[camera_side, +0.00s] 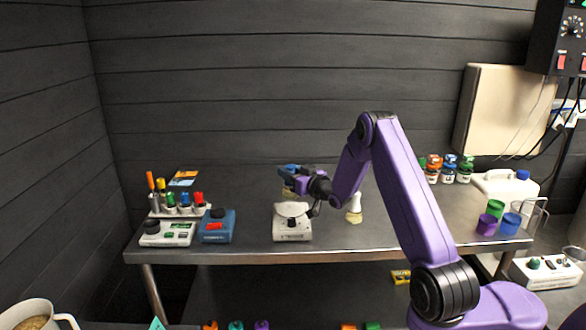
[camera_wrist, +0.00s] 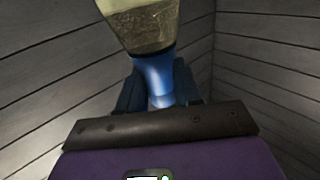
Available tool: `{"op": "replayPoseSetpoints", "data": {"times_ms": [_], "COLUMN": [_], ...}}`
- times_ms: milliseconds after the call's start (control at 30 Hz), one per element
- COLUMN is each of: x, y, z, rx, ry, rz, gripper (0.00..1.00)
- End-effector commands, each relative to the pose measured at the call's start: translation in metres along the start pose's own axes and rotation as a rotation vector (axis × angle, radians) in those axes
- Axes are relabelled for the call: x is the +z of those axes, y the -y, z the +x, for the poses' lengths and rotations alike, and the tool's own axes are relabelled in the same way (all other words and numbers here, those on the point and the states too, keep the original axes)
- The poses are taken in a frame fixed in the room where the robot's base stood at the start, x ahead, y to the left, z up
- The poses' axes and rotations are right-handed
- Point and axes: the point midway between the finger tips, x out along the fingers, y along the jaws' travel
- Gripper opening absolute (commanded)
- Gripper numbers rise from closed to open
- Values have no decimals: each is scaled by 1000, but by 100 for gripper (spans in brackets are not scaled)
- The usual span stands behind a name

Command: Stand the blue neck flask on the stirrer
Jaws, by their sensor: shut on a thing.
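My gripper (camera_side: 290,172) is shut on the blue neck of a flask. The flask's body (camera_side: 287,190) shows just below the gripper, over the back part of the stirrer. In the wrist view the blue neck flask (camera_wrist: 153,75) fills the top middle, with yellowish contents in its body, and my gripper's dark fingers (camera_wrist: 158,88) sit on both sides of the neck. The white stirrer (camera_side: 292,234) with its round top plate stands on the table below the gripper. Whether the flask's base touches the plate I cannot tell.
A white-necked flask (camera_side: 354,209) stands right of the stirrer. A blue device (camera_side: 217,228) and a white device (camera_side: 167,234) stand to the left, before a rack of coloured-cap tubes (camera_side: 181,208). Coloured cups (camera_side: 487,224) and jars (camera_side: 448,171) stand at the right.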

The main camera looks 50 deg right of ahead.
Motion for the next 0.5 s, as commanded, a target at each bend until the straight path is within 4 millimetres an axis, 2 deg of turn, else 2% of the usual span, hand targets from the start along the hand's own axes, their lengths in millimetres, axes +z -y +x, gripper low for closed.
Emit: {"op": "replayPoseSetpoints", "data": {"times_ms": [200, 500], "x": [21, 34], "y": [1, 0], "z": [0, 0], "rx": [-1, 1], "ry": [-1, -3], "rz": [1, -1], "gripper": [0, 0]}}
